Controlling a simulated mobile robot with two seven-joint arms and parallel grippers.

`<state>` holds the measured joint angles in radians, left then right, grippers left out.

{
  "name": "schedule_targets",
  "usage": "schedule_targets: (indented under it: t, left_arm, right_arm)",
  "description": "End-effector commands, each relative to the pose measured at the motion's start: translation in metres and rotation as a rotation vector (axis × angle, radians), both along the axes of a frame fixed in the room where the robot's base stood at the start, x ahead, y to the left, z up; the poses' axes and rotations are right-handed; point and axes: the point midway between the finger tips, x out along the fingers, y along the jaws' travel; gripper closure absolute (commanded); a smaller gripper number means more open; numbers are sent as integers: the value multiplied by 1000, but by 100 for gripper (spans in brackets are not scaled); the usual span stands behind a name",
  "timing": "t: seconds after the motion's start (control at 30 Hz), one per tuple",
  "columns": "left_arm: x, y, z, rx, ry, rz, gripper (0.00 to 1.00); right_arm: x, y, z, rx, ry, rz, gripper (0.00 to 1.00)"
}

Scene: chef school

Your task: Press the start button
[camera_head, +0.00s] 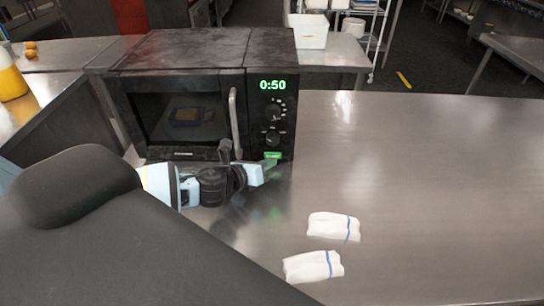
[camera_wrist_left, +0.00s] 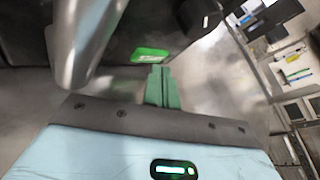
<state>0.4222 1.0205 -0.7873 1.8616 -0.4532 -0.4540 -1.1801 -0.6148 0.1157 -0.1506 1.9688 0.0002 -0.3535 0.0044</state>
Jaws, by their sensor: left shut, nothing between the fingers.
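The black microwave (camera_head: 190,85) stands on the steel counter with its door shut and its display (camera_head: 272,85) reading 0:50 in green. The green start button (camera_head: 273,155) is at the bottom of its control panel, below two knobs. In the left wrist view the start button (camera_wrist_left: 150,55) lies just beyond my fingertips. My left gripper (camera_head: 268,165) is shut and empty, with its green fingers (camera_wrist_left: 161,72) pointing at the button. The tips are very close to the button; I cannot tell whether they touch it. My right gripper is not in view.
The silver door handle (camera_head: 234,122) stands out left of the control panel, near my left gripper. Two white folded cloths (camera_head: 333,226) (camera_head: 313,266) lie on the counter (camera_head: 430,190) at the front. The counter's right side is clear.

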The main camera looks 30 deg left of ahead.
Motion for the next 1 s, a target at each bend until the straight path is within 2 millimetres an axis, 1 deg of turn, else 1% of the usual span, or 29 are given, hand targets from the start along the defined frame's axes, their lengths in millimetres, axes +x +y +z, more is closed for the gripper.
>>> schedule_targets:
  t: [0.03,0.2,0.33,0.5,1.0]
  left_arm:
    - [-1,-2,12,3,-22,-1,100]
    - [-15,-11,9,-2,-14,-2,100]
    - [-26,-17,3,-4,-5,-3,100]
    - [-35,-23,1,-7,0,-3,100]
    - [-37,-25,0,-8,1,-3,100]
  right_arm:
    - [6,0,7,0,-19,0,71]
    - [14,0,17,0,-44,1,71]
    - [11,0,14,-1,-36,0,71]
    - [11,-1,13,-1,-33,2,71]
    - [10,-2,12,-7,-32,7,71]
